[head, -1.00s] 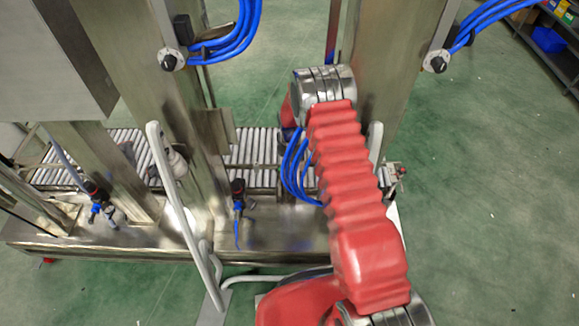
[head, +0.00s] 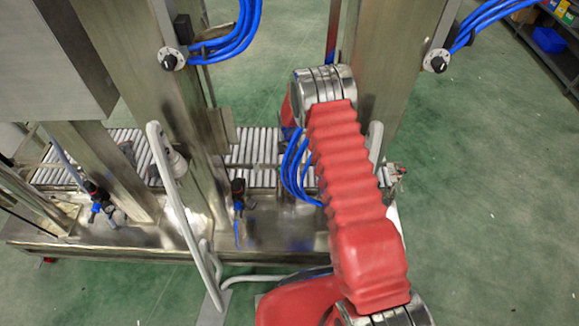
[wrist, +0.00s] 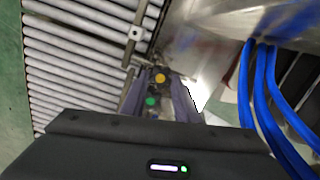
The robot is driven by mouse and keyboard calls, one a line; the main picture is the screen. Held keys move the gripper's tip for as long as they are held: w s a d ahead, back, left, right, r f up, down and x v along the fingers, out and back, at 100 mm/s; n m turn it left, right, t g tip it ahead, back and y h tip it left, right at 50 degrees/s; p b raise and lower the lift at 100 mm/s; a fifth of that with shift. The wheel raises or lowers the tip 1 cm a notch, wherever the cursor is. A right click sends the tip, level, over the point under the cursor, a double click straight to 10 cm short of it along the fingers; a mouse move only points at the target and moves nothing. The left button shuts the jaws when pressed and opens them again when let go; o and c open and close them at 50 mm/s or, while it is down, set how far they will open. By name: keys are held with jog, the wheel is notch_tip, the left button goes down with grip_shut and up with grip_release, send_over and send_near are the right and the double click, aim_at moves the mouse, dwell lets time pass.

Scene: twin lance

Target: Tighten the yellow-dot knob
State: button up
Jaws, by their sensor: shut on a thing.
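The yellow-dot knob (wrist: 160,78) shows in the wrist view as a small yellow spot on a dark part, between the tips of my gripper. My gripper (wrist: 161,85) has its two dark fingers on either side of it and is shut on it. A green dot (wrist: 151,101) lies just below the yellow one, also between the fingers. The knob's body is mostly hidden by the fingers and shadow. In the head view my red arm hides the gripper and the knob.
A roller conveyor (wrist: 75,60) runs at the left of the wrist view, and a shiny metal plate (wrist: 215,40) stands close on the right. Blue hoses (wrist: 262,95) hang right of my gripper. In the head view a grey bent rail (head: 180,215) stands left of my arm.

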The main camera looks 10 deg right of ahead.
jog(key=shift+w+m, duration=0.2)
jog(key=shift+m, duration=1.3)
jog(key=o, duration=1)
jog(key=shift+o, duration=0.2)
jog(key=shift+s, duration=0.1)
